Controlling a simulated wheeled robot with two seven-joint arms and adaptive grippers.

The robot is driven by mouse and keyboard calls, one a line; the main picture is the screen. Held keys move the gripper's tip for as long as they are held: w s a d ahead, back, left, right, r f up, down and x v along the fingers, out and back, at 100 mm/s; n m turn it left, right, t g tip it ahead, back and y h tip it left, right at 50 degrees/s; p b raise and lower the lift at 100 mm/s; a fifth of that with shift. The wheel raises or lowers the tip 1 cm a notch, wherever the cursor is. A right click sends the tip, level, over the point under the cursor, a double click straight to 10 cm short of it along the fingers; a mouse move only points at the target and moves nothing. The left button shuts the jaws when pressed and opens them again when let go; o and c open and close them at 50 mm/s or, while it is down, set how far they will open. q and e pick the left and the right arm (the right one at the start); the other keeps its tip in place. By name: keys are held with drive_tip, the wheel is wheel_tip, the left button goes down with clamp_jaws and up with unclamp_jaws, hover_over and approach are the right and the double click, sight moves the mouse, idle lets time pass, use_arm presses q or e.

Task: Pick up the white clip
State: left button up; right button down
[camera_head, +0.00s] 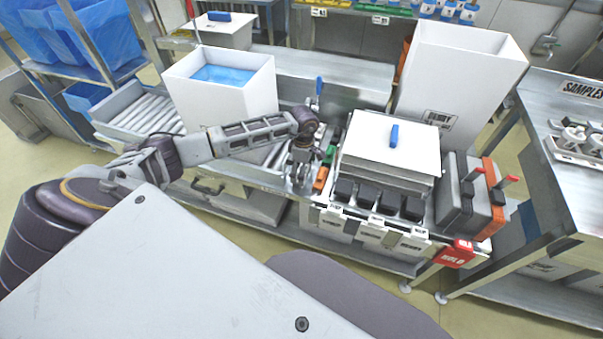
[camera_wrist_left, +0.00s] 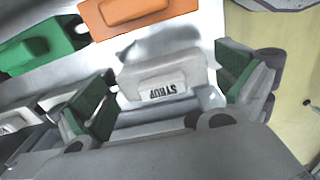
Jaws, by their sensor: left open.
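The white clip (camera_wrist_left: 163,79), with a dark printed label, lies on a light surface in the left wrist view. My left gripper (camera_wrist_left: 168,92) is open, with one green-padded finger on each side of the clip. A gap shows between each pad and the clip, so I see no grip on it. In the head view my left gripper (camera_head: 300,178) points down at the bench beside the row of clips, and it hides the white clip there. My right gripper is not in view.
An orange clip (camera_wrist_left: 138,14) and a green clip (camera_wrist_left: 36,48) lie close by. In the head view, a white lidded box (camera_head: 365,140) with black-topped bins stands just right of the gripper. An open white carton (camera_head: 210,105) with blue liner stands left.

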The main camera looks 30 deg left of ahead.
use_arm(q)
drive_tip(key=shift+f, duration=0.4)
